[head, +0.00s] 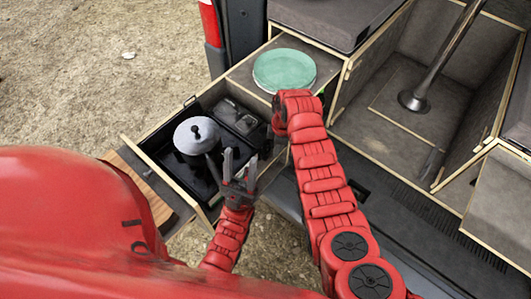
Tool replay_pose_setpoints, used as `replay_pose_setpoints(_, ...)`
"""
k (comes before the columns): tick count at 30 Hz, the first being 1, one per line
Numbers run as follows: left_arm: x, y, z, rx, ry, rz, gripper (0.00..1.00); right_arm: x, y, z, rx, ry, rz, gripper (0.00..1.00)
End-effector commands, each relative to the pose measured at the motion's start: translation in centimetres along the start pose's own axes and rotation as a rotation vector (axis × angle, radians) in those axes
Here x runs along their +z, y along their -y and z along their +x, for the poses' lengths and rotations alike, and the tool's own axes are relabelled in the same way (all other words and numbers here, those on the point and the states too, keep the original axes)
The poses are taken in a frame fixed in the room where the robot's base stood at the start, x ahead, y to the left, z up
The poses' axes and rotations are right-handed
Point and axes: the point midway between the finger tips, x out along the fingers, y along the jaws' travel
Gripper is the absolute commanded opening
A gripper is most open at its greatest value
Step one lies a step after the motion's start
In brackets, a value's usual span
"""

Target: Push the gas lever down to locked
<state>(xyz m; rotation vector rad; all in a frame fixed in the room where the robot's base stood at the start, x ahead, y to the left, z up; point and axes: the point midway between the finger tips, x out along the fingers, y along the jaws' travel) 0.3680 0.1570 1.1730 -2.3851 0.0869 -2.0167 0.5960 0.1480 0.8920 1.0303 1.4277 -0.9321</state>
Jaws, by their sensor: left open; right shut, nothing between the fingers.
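My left gripper (240,160) is open and empty, its fingers pointing up the picture over the near right part of the open drawer (181,190). My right arm reaches up over the drawer's right end and bends down at the wrist. My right gripper (267,142) shows only as a small dark shape below that wrist, mostly covered by the arm, shut with nothing in it. A black stove unit (238,118) lies in the drawer, left of the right wrist. I cannot make out the gas lever; any contact with it is hidden.
A grey lidded pot (195,134) stands in the drawer, close to my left gripper. Green plates (284,70) sit on the wooden counter behind my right wrist. A metal post (440,60) rises from the van floor at right. Open gravel lies at the left.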

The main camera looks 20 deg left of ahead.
Motion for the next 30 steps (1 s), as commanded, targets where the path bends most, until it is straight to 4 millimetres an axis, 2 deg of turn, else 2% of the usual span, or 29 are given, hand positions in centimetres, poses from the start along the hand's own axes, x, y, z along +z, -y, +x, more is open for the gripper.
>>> replay_pose_setpoints(7, 0.1, 0.0, -0.6, 0.000, 0.000, 0.000, 0.50, 0.0, -0.1, -1.0, 0.003, -0.001, -0.001, 0.00)
replay_pose_setpoints(11, 0.2, -0.1, -1.3, 0.000, 0.000, 0.000, 0.50, 0.0, -0.1, -2.8, 0.007, -0.001, -0.001, 0.00)
replay_pose_setpoints(14, 0.4, -0.1, -2.5, 0.000, 0.000, 0.000, 0.50, 0.1, -0.2, -5.2, 0.008, -0.002, -0.001, 0.00)
replay_pose_setpoints(16, 0.1, 0.0, -0.8, 0.000, 0.001, 0.000, 0.50, -0.1, -0.2, -8.2, 0.007, -0.001, -0.002, 0.00)
replay_pose_setpoints(18, 0.0, 0.0, 0.1, 0.000, -0.001, 0.000, 0.50, 0.0, -0.1, -10.0, 0.005, 0.000, 0.000, 0.00)
replay_pose_setpoints(21, -0.5, 0.1, 2.9, 0.000, -0.001, 0.000, 0.50, -0.2, 0.0, -12.8, 0.001, 0.001, -0.001, 0.00)
replay_pose_setpoints(26, -0.8, 0.2, 4.8, 0.000, 0.000, 0.000, 0.50, -0.1, 0.0, -15.6, 0.000, -0.001, -0.001, 0.00)
replay_pose_setpoints(30, -0.8, 0.2, 5.0, 0.000, 0.000, 0.000, 0.50, 0.0, 0.0, -16.6, -0.002, 0.001, 0.000, 0.00)
